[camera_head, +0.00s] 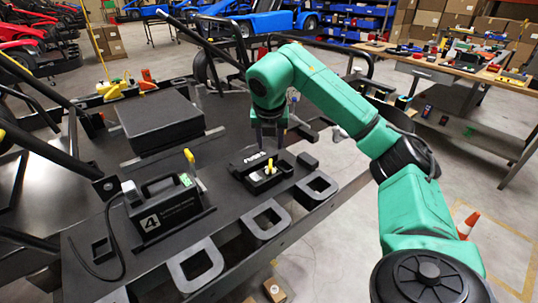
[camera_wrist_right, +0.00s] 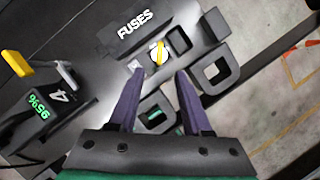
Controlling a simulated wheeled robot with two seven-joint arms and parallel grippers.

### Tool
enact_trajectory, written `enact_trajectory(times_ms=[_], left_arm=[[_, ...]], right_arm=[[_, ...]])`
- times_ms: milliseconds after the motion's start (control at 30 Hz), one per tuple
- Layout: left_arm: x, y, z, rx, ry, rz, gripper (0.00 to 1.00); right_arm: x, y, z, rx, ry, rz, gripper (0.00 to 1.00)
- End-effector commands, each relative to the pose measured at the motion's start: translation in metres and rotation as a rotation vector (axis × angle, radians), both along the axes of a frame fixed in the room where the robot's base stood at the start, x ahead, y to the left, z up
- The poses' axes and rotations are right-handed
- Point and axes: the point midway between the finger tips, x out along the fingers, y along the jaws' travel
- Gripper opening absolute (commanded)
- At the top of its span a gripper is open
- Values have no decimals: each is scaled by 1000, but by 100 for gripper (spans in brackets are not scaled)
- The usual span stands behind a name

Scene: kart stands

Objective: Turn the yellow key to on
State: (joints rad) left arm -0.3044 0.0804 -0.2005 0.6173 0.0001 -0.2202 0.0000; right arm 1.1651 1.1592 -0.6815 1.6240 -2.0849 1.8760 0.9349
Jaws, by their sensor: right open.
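The yellow key (camera_head: 269,167) stands up from a black fuse box (camera_head: 247,171) on the dark bench. In the right wrist view the yellow key (camera_wrist_right: 158,52) sits on a pale round base beside the block lettered FUSES (camera_wrist_right: 134,27). My right gripper (camera_head: 269,147) is above the fuse box, pointing down. In the right wrist view my right gripper (camera_wrist_right: 158,73) is open, its two dark fingers apart with nothing between them. The key lies just beyond the fingertips, roughly centred between them, and no contact shows. My left gripper is not in view.
A black battery-like unit marked 4 (camera_head: 165,208), with a yellow-tipped lever, stands left of the fuse box. A raised black block (camera_head: 160,122) is behind it. Square loops (camera_head: 268,219) line the bench's front edge. A cluttered workbench (camera_head: 450,68) stands at the back right.

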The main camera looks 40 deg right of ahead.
Motion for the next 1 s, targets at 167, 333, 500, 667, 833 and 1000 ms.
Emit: enact_trajectory(times_ms=[167,333,500,667,833,1000], left_arm=[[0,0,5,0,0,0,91],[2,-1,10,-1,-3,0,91],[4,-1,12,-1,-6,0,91],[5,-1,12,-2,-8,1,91],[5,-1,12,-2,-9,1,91],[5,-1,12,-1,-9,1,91]], right_arm=[[12,-12,-42,0,5,-2,49],[23,-21,-75,2,3,-1,49],[28,-26,-92,0,0,-1,49],[29,-26,-95,0,-1,0,49],[29,-26,-94,0,-1,0,18],[29,-26,-94,0,-1,0,0]])
